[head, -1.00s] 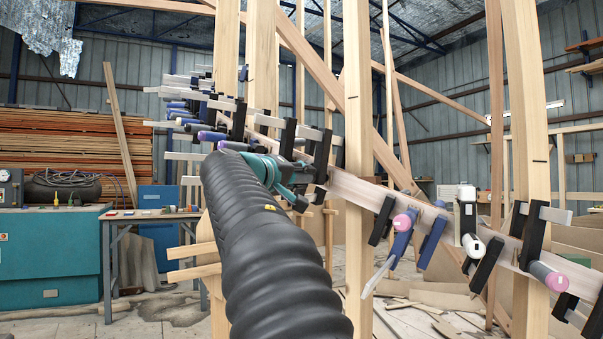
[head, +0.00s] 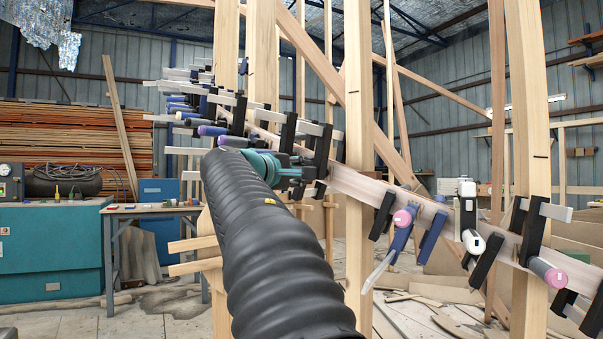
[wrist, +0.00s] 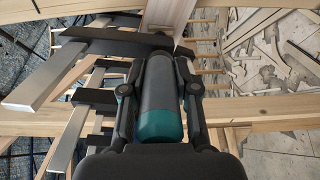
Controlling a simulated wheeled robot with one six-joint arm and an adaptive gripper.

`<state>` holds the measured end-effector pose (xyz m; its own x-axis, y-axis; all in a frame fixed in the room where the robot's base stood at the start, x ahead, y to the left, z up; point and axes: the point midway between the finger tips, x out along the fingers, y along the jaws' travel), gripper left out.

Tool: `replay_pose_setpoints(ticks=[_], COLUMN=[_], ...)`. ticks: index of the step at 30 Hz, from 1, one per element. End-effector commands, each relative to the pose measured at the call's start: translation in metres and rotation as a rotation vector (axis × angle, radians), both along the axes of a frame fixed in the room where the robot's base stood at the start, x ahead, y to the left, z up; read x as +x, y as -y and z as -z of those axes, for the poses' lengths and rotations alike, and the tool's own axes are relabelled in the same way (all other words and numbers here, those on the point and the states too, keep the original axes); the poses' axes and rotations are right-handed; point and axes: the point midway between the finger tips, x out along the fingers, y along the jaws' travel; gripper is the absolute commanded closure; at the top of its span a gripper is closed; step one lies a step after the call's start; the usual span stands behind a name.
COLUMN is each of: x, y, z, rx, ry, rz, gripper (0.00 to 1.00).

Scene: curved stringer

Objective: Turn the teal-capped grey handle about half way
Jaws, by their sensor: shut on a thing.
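The teal-capped grey handle (wrist: 160,98) lies between the fingers of my gripper (wrist: 160,88) in the wrist view. Its teal cap (wrist: 160,125) faces the camera and its grey barrel runs away toward a dark clamp. The fingers are shut on the handle, one on each side. In the head view my gripper (head: 292,170) reaches the clamp row on the curved wooden stringer (head: 355,187). The handle is hidden there by my arm and gripper, and its angle is hard to judge.
Clamps with purple handles (head: 212,131) crowd the stringer at left. Clamps with pink-capped handles (head: 404,217) hang further right. Upright posts (head: 358,130) stand close by my gripper. A workbench (head: 150,210) is at left, and wood scraps (head: 425,300) lie on the floor.

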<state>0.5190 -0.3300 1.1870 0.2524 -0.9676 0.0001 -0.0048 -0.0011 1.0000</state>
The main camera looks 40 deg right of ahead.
Motion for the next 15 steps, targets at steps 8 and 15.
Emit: replay_pose_setpoints(ticks=[8,15], x=[0.0007,0.0007], y=[-0.0003,-0.0003], z=[-0.0003,-0.0003], rx=[-0.002,-0.002], ry=[-0.006,-0.005], rz=[-0.002,-0.002], gripper=[1.0,0.46])
